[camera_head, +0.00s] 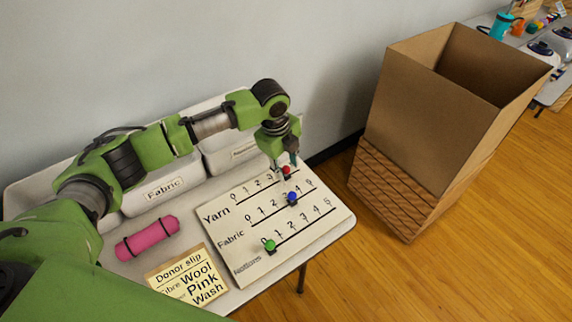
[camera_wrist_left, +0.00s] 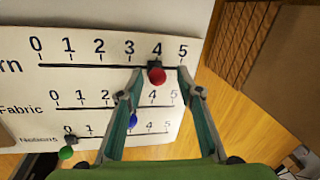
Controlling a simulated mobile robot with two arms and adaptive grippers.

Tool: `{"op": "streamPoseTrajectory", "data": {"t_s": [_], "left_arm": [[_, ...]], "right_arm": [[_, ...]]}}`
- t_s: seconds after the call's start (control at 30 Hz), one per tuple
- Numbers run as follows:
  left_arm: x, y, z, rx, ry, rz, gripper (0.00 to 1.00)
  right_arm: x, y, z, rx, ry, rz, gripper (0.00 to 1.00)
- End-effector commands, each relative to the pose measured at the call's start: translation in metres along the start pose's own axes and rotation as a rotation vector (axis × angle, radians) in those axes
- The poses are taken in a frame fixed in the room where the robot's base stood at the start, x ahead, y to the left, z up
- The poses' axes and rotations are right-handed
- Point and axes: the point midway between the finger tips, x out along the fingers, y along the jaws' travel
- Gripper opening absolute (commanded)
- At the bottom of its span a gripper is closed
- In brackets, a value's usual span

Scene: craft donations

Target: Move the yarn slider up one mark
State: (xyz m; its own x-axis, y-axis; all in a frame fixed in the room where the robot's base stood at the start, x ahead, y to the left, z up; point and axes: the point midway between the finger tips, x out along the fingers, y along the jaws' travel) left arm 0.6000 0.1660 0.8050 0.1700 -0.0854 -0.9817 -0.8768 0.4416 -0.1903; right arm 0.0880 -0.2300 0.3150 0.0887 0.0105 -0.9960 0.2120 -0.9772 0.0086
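The board (camera_head: 235,235) lies on the table with three slider rows: Yarn, Fabric and a lower one reading Notions. The Yarn slider's red knob (camera_head: 286,170) sits at mark 4 in the left wrist view (camera_wrist_left: 157,77). My left gripper (camera_head: 286,160) is above the Yarn row's right part. In the left wrist view its fingers (camera_wrist_left: 160,73) are apart, one on each side of the red knob, with a clear gap on the right; contact on the left is hard to tell. The blue Fabric knob (camera_head: 292,199) is near mark 3. The green knob (camera_head: 270,246) is at 0.
A pink roll (camera_head: 147,238) and a donor slip (camera_head: 188,276) reading Wool, Pink, Wash lie left of the board. Bins, one labelled Fabric (camera_head: 163,190), stand behind by the wall.

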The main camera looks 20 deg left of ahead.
Motion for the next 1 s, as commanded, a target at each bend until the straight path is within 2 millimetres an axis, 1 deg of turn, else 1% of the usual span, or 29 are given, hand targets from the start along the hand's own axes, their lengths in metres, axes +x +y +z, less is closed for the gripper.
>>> {"op": "streamPoseTrajectory", "data": {"t_s": [0.07,0.17,0.27,0.4,0.5,0.6,0.7,0.8,1.0], "left_arm": [[-0.004,-0.001,0.000,0.000,0.000,-0.001,0.34],[-0.017,-0.001,0.000,0.001,0.000,-0.003,0.34],[-0.036,-0.002,0.001,0.001,-0.002,-0.005,0.34],[-0.067,-0.002,0.001,0.001,-0.002,-0.004,0.34],[-0.087,-0.002,0.001,0.001,-0.002,-0.003,0.34],[-0.102,-0.002,0.000,-0.001,-0.001,-0.001,0.34],[-0.113,-0.001,0.000,0.000,-0.001,0.000,0.34],[-0.118,-0.001,0.000,0.000,-0.001,0.000,0.34],[-0.119,-0.001,0.000,0.000,-0.001,0.002,0.34]], "right_arm": [[0.000,0.003,-0.001,-0.001,0.001,0.003,0.40],[0.000,0.004,0.000,-0.001,0.000,0.004,0.40],[0.000,0.004,0.000,-0.001,0.000,0.005,0.40],[0.000,0.005,0.000,-0.001,0.000,0.006,0.40],[0.000,0.005,0.000,-0.001,0.000,0.006,0.40],[0.000,0.005,0.000,-0.002,0.000,0.006,0.40],[0.000,0.006,0.000,-0.002,0.000,0.006,0.40],[0.000,0.006,0.000,-0.002,0.000,0.006,0.40],[0.000,0.006,0.000,-0.002,0.000,0.006,0.40]]}}
